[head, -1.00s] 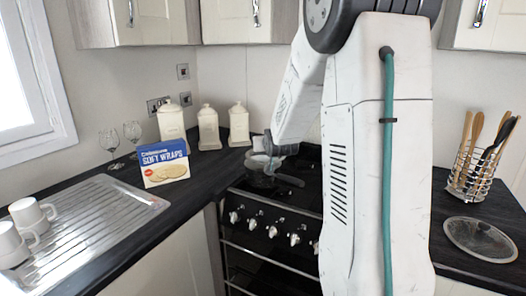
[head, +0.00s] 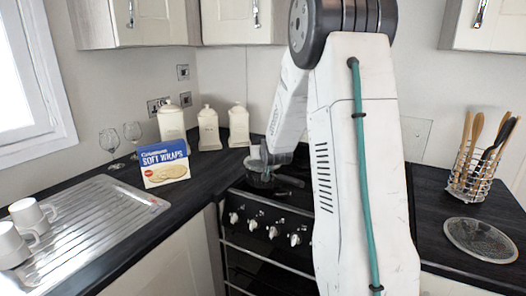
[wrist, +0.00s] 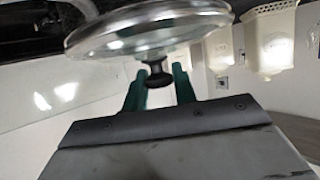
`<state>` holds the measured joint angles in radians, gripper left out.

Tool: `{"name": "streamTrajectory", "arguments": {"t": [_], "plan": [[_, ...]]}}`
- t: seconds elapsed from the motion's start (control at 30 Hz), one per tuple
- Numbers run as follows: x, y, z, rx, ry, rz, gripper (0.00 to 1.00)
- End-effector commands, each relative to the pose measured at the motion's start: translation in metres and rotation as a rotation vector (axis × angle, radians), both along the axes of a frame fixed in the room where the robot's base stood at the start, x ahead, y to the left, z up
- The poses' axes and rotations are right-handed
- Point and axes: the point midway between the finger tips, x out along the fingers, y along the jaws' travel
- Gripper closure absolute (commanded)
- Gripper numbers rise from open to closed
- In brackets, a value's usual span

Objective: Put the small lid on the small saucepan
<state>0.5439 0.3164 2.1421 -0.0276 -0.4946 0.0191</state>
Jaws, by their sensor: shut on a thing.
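The small lid (wrist: 150,32) is clear glass with a steel rim and a black knob. My gripper (wrist: 158,82) is shut on that knob, with its green fingers on either side. In the head view my gripper (head: 270,155) and the lid are over the hob, partly hidden and small. The small saucepan (head: 262,181) stands on the hob just below them, its dark handle pointing right. The lid looks close above the pan; I cannot tell whether they touch.
A larger glass lid (head: 480,239) lies on the right counter, near a wire utensil holder (head: 474,172). A soft wraps box (head: 164,164), canisters (head: 209,128) and wine glasses (head: 132,132) stand left of the hob. Mugs (head: 30,215) are on the draining board (head: 85,228).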

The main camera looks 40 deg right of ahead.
Motion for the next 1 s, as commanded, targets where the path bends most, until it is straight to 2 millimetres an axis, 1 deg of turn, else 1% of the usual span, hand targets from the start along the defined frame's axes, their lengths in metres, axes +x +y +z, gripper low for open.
{"name": "streamTrajectory", "arguments": {"t": [0.07,0.1,0.13,0.17,0.43,0.57,0.67,1.0], "plan": [[0.0,0.0,-0.002,-0.001,-0.001,0.0,1.0],[0.0,0.0,-0.002,-0.001,-0.001,0.0,0.64],[0.0,0.0,-0.002,-0.001,-0.001,0.0,0.56],[0.0,0.0,-0.002,-0.001,-0.001,0.0,0.51],[0.0,0.0,-0.001,-0.001,-0.001,0.0,0.51],[-0.001,0.001,0.007,-0.001,-0.002,0.0,0.51],[-0.014,0.008,0.012,-0.001,-0.002,0.0,0.51],[-0.07,0.041,0.04,-0.002,-0.003,0.0,0.51]]}}
